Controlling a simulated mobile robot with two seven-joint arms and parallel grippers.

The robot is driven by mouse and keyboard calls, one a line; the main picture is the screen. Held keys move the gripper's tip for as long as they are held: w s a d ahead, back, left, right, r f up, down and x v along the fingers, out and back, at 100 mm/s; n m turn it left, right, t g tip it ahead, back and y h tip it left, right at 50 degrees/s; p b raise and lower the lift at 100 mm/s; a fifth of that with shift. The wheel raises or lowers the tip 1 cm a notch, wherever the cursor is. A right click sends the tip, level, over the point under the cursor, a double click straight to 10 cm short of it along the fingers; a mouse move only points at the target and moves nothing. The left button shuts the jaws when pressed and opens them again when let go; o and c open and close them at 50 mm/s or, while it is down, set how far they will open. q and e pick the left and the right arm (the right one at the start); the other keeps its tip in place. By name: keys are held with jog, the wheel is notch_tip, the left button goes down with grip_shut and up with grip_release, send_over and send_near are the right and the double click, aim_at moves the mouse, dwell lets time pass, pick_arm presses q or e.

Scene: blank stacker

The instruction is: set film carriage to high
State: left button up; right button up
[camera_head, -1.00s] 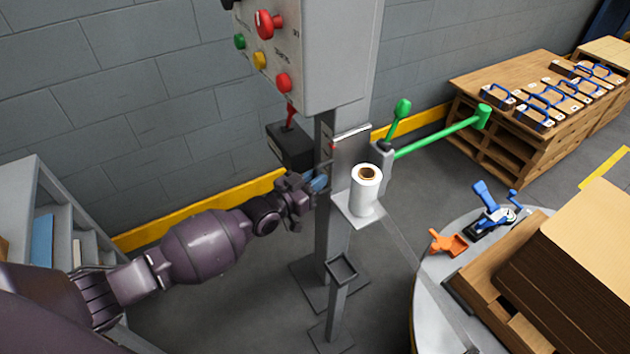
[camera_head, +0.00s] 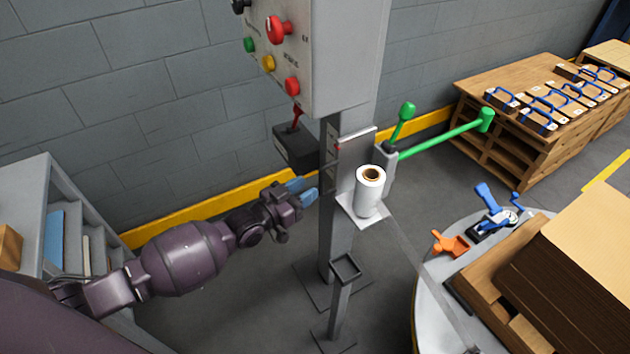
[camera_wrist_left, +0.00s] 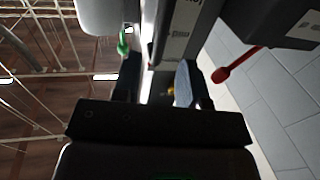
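The film carriage (camera_head: 352,160) is a grey bracket on the upright mast (camera_head: 334,230), below the control box. It holds a white film roll (camera_head: 370,195) standing upright on a small plate. A green handle (camera_head: 440,139) and a green-knobbed lever (camera_head: 404,118) stick out on its right side. My left gripper (camera_head: 303,192) has blue fingertips and is just left of the mast, apart from the carriage. In the left wrist view my left gripper (camera_wrist_left: 158,85) has its fingers spread, with nothing held between them. My right gripper is not in view.
The control box (camera_head: 335,50) carries coloured buttons. A black box (camera_head: 294,147) with a red lever (camera_head: 298,115) sits left of the mast. A round turntable (camera_head: 430,300) with stacked brown sheets stands at right. A grey shelf (camera_head: 30,200) is at far left.

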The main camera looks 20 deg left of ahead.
pick_arm(q)
jog(key=shift+p+v, duration=0.3)
jog(key=shift+v, duration=2.2)
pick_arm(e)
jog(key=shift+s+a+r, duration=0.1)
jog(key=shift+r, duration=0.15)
pick_arm(q)
jog(key=s+a+f+n+g+y+p, duration=0.1)
jog(key=s+y, duration=0.3)
jog(key=s, duration=1)
jog(key=s+a+f+n+g+y+p, duration=0.1)
jog(key=s+n+g+y+p, duration=0.2)
jog(key=s, duration=1.1)
jog(key=shift+f+g+y+p, duration=0.2)
jog(key=shift+g+y+p, duration=0.35)
jog(key=shift+p, duration=0.25)
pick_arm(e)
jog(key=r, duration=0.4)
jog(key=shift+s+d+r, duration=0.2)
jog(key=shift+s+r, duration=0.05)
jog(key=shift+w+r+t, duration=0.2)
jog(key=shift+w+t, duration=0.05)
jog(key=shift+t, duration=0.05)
